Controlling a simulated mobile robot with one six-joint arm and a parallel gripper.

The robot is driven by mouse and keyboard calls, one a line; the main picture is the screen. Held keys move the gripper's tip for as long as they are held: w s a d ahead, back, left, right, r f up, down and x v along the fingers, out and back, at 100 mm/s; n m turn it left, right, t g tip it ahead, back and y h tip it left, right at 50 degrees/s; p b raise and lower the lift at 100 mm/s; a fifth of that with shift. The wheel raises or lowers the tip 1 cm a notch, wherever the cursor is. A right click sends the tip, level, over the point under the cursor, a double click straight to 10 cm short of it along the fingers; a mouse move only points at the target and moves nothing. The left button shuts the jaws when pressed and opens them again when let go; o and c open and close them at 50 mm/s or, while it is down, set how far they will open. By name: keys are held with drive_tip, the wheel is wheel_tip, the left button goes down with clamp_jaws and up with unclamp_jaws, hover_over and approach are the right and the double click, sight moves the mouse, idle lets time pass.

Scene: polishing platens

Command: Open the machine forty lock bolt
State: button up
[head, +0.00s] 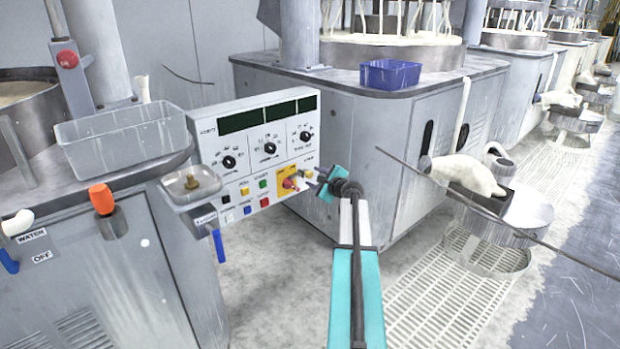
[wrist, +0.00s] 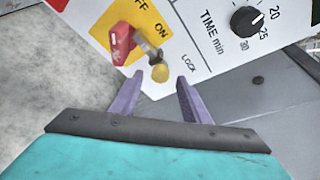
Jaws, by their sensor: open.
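The lock bolt (wrist: 151,56) is a short metal rod with a brass-yellow ball end, beside the LOCK label in the wrist view. It sits next to a red switch handle (wrist: 121,42) on a yellow OFF/ON plate (wrist: 104,22). The red handle also shows in the head view (head: 289,184), on the control panel's lower right. My gripper (wrist: 160,77) is open, its two purple fingers pointing at the panel with the ball end between their tips in the picture. I cannot tell whether they touch it. In the head view my gripper (head: 310,179) is just right of the switch.
The control panel (head: 258,125) has dials and coloured buttons. A small tray (head: 191,184) and a grey bin (head: 125,138) stand to its left. A blue bin (head: 390,74) sits on the machine behind. The aisle floor (head: 570,290) at the right is clear.

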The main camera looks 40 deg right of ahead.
sight(311, 175)
drive_tip(key=shift+b+x, duration=0.3)
drive_tip(key=shift+x, duration=2.05)
drive_tip(key=shift+c, duration=0.3)
drive_tip(key=shift+d, duration=0.1)
clamp_jaws()
